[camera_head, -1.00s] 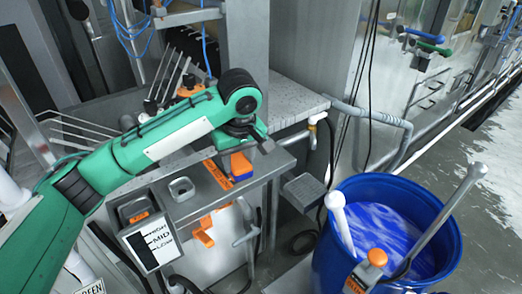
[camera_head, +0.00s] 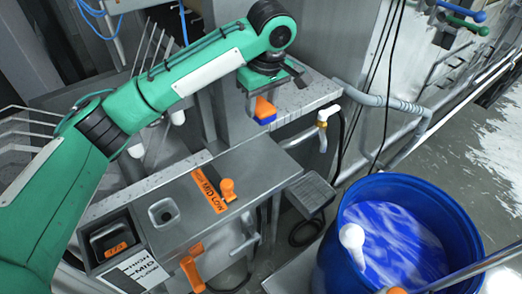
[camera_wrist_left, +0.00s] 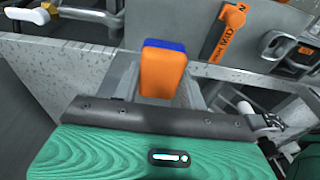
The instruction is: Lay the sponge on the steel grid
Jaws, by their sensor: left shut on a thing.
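The sponge (camera_head: 264,110) is a small block, orange on one side and blue on the other. My left gripper (camera_head: 262,97) is shut on it and holds it in the air; in the head view it shows in front of the speckled steel counter. In the left wrist view the sponge (camera_wrist_left: 162,72) stands out between the fingers (camera_wrist_left: 160,90), orange face toward the camera. A small grey steel plate with a fine grid-like surface (camera_head: 309,193), likely the steel grid, sits lower and to the right of the sponge, apart from it. My right gripper is not in view.
A blue barrel (camera_head: 335,225) of blue liquid with a white-ended tool stands at the right. A steel bench (camera_head: 240,165) with an orange MID/LOW lever is left of the grid. A grey pipe (camera_head: 385,102) and a tap (camera_head: 325,115) are behind. Black cables hang nearby.

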